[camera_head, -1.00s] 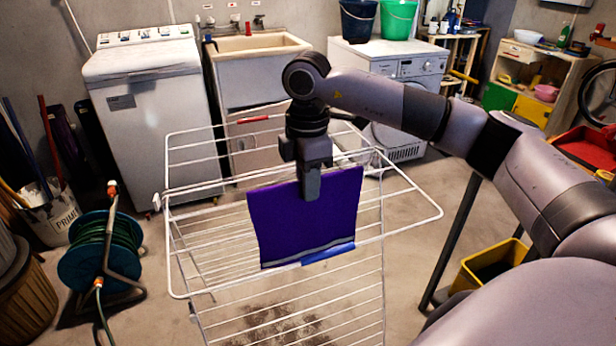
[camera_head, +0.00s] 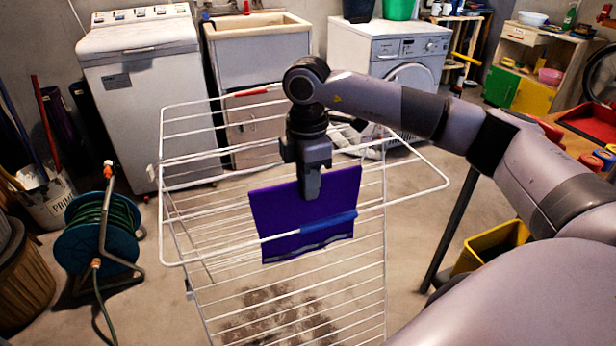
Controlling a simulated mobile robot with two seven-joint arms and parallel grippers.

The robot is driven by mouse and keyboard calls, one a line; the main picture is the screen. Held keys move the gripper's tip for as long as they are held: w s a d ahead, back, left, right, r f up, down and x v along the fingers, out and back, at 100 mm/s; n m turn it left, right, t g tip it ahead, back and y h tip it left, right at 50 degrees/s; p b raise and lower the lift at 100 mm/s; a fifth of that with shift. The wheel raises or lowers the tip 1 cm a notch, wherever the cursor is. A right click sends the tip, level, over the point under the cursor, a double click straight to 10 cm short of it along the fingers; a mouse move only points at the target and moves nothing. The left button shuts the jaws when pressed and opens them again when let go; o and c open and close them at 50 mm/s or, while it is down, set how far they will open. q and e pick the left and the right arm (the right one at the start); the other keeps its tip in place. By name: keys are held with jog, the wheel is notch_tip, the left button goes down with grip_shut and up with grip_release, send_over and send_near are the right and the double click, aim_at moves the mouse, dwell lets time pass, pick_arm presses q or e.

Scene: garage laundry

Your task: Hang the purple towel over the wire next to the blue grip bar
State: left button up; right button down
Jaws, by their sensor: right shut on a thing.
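The purple towel (camera_head: 285,212) hangs as a flat sheet from my right gripper (camera_head: 310,190), which is shut on its upper edge. The blue grip bar (camera_head: 330,222) is on the near outer wire of the white drying rack (camera_head: 410,169). The bar and part of this wire cross in front of the towel's lower part. The towel's pale-striped lower edge shows below them. I cannot tell whether the towel touches the wire. My left gripper is not in view.
A red grip bar (camera_head: 252,92) is on the rack's far wire. A hose reel (camera_head: 103,235) stands left of the rack, and a yellow bin (camera_head: 490,243) stands to the right. A washing machine (camera_head: 140,80), sink (camera_head: 255,40) and front-loader (camera_head: 390,45) line the back.

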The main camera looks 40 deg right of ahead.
jog(key=shift+f, duration=0.3)
jog(key=c, duration=1)
grip_release()
jog(key=shift+o, duration=0.2)
jog(key=shift+r, duration=0.15)
notch_tip(320, 180, up, 7)
jog(key=shift+f, duration=0.1)
jog(key=shift+s, duration=0.15)
